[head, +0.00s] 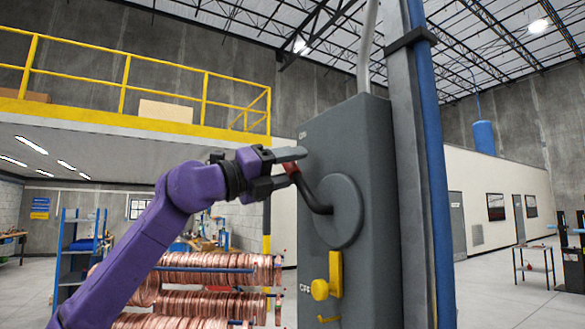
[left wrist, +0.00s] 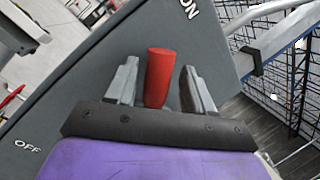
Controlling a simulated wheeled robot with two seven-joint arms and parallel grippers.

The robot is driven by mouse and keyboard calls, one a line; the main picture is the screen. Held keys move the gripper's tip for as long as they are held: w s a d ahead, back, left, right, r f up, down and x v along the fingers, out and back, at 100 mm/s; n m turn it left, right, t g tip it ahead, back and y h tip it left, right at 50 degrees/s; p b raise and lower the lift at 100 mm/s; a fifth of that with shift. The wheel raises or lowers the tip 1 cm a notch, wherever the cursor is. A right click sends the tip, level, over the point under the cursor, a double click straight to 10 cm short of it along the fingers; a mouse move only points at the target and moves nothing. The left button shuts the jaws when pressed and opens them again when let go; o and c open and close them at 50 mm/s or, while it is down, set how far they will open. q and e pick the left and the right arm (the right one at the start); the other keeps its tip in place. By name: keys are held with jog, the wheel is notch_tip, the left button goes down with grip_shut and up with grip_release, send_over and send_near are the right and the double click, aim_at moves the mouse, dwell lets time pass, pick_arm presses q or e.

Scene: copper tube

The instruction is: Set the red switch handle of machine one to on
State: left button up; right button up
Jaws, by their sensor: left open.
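The machine one box (head: 375,140) is a tall dark grey cabinet with a round grey disc (head: 345,212) on its face. A bent dark lever (head: 311,197) runs from the disc up to the red switch handle (head: 291,169). The handle is up and left of the disc, nearer the ON mark than the OFF mark. My left gripper (head: 294,167) is open around the red handle. In the left wrist view the red handle (left wrist: 157,85) stands between the two fingers of my left gripper (left wrist: 160,66), with gaps on both sides. My right gripper is not in view.
A yellow knob (head: 321,289) sits lower on the cabinet. A grey post and blue pipe (head: 430,150) stand right of it. Copper tube coils (head: 210,300) are stacked on a rack behind my left arm. Open floor (head: 490,295) lies to the right.

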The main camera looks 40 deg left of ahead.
pick_arm(q)
jog(key=b+v, duration=0.4)
jog(key=v, duration=0.6)
